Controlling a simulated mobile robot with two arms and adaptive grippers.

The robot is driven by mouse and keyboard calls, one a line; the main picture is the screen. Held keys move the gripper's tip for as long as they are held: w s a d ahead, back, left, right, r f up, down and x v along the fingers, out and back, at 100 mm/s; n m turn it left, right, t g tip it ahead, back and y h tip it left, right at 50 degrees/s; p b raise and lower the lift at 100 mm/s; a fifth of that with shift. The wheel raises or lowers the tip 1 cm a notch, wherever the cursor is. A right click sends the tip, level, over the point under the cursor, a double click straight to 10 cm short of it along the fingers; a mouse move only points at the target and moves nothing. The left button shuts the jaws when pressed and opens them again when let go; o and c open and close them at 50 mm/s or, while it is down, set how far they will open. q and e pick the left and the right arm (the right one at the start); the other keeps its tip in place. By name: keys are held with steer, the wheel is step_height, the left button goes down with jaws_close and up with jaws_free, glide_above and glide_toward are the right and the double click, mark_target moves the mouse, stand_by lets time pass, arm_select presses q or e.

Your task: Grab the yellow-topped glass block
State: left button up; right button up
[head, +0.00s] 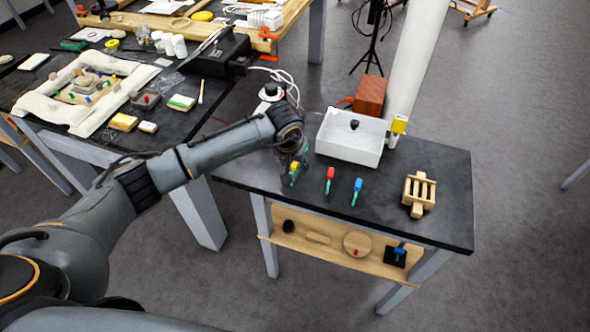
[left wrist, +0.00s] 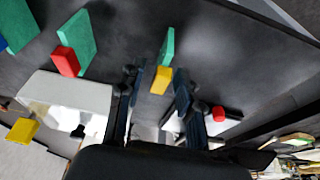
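The yellow-topped glass block (head: 294,168) stands upright at the left part of the small black table, with a green lower part and a yellow top. In the left wrist view, its yellow top (left wrist: 161,80) shows between my fingers. My left gripper (head: 291,166) is open at the block, with its fingers (left wrist: 158,83) on either side of the yellow top. A gap shows on each side, so the fingers look apart from it. My right gripper is in neither view.
The red-topped block (head: 330,174) and blue-topped block (head: 357,186) stand to the right. A white tray (head: 337,150) lies behind them, and a wooden rack (head: 419,190) is farther right. The table's front edge is close, with free surface between blocks and rack.

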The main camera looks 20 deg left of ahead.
arm_select(q)
jaws_close()
steer(key=shift+r, duration=0.1)
